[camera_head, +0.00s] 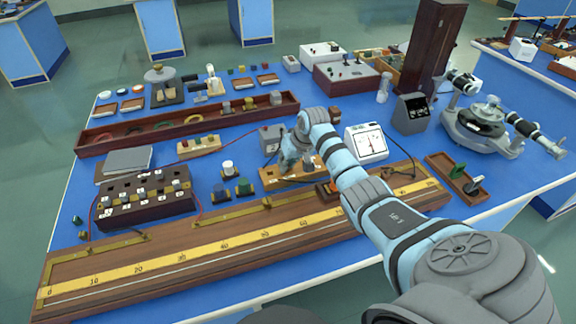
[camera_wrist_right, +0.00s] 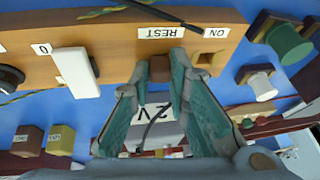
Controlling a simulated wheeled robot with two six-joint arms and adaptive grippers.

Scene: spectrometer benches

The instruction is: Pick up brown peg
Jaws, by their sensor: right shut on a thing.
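The brown peg (camera_wrist_right: 160,69) shows in the right wrist view as a small dark-brown block between the two teal fingertips. My right gripper (camera_wrist_right: 159,78) is shut on it, with a finger on each side. The peg is at the edge of a wooden board (camera_wrist_right: 110,40) labelled REST and ON; I cannot tell whether it is still seated in the board. In the head view my right gripper (camera_head: 291,163) points down over this board (camera_head: 270,180), and the peg is hidden behind the gripper. My left gripper does not show in either view.
A long wooden bench with a yellow scale (camera_head: 180,260) runs along the table front. A white meter (camera_head: 367,142) stands right of the gripper, a grey box (camera_head: 271,138) beside it. A dark labelled box (camera_head: 146,200) is left.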

